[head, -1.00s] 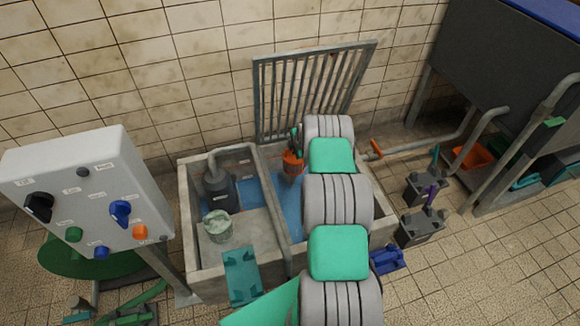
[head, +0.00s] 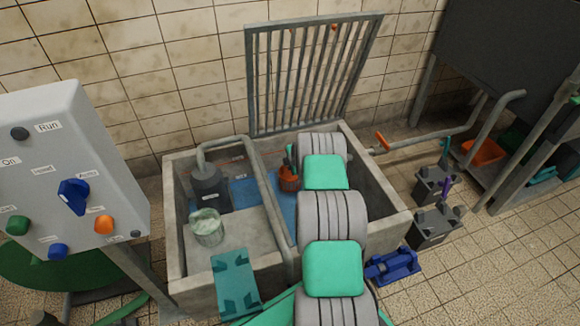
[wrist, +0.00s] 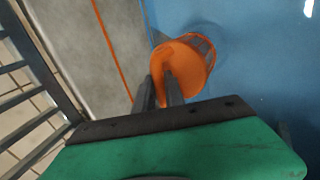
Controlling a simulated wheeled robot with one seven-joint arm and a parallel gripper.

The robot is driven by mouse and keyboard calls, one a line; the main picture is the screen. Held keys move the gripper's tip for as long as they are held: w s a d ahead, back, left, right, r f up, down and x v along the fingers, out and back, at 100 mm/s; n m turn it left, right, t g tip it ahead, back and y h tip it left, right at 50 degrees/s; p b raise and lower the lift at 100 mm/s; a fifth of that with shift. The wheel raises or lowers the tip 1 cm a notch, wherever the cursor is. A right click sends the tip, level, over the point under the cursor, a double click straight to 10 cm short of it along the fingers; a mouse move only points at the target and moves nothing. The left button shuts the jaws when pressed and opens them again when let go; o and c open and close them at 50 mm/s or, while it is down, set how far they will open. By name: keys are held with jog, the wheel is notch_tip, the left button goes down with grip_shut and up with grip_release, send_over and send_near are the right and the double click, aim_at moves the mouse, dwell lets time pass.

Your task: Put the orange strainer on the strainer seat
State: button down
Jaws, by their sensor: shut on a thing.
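The orange strainer (head: 288,179) is a small basket low in the right part of the concrete pit, left of my arm. In the wrist view the strainer (wrist: 195,50) shows an orange top with an upright tab and mesh sides, over a blue surface. My gripper (wrist: 160,92) is shut on the strainer's tab. In the head view my gripper (head: 291,158) is partly hidden by my arm. I cannot make out the strainer seat for certain in either view.
A dark pump (head: 210,188) with a bent pipe and a pale mesh bucket (head: 207,230) stand in the left part of the pit. A raised grate (head: 312,75) leans behind it. A control box (head: 70,170) stands left. Batteries (head: 433,185) stand right.

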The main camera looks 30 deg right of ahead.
aim_at(294, 179)
notch_tip(294, 179, down, 6)
jog(key=b, duration=0.4)
jog(key=shift+w+f, duration=0.1)
jog(key=shift+f, duration=0.15)
jog(key=c, duration=1.3)
grip_release()
jog(key=shift+c, duration=0.2)
jog(key=p+v, duration=0.4)
jog(key=v, duration=0.3)
jog(key=shift+r, duration=0.3)
jog(key=shift+s+a, duration=0.1)
jog(key=shift+s, duration=0.15)
